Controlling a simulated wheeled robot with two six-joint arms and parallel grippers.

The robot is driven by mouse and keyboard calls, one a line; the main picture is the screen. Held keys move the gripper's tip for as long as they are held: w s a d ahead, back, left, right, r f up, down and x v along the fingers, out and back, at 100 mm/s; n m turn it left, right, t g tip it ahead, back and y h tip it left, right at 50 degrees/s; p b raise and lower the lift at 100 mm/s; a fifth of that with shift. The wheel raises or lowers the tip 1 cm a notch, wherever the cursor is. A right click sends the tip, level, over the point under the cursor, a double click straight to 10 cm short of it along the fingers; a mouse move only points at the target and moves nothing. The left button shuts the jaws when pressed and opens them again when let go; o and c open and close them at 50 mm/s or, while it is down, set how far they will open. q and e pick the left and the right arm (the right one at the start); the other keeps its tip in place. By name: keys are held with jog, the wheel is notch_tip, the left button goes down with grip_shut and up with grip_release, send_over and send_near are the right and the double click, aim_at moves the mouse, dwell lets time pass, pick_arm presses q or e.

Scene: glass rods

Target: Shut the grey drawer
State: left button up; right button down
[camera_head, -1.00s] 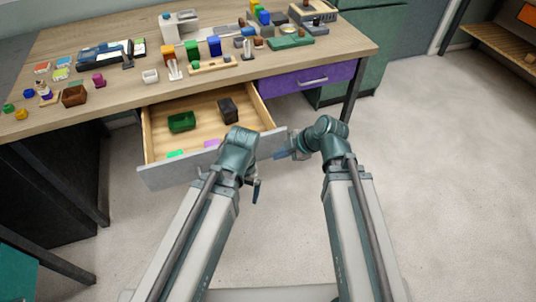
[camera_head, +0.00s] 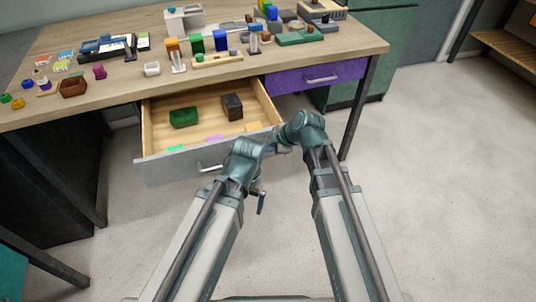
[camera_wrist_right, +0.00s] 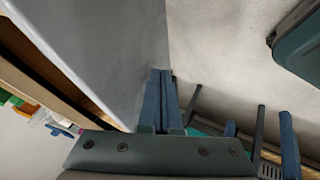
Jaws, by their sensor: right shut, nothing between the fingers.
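The grey drawer (camera_head: 175,170) under the table stands pulled out, and its grey front with a silver handle (camera_head: 210,167) faces me. Inside it are a green box (camera_head: 184,117), a dark brown box (camera_head: 232,106) and small flat coloured pieces. My right gripper is at the right part of the drawer front, mostly hidden by its own arm in the head view. In the right wrist view, my right gripper (camera_wrist_right: 161,100) is shut and empty, its fingertips at the grey front; contact is unclear. My left gripper (camera_head: 261,199) hangs before the drawer front, its jaw opening unclear.
A purple drawer (camera_head: 315,76) with a handle sits closed to the right. The wooden tabletop (camera_head: 120,82) above holds many small items. A table leg (camera_head: 358,105) stands on the right. The floor (camera_head: 440,200) to the right is clear.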

jog(key=shift+w, duration=0.1)
dwell(0.3)
jog(key=w+a, duration=0.3)
jog(key=w, duration=0.6)
jog(key=w+a, duration=0.3)
jog(key=w, duration=0.6)
jog(key=w+a, duration=0.3)
jog(key=w, duration=0.6)
jog(key=shift+s+d, duration=0.1)
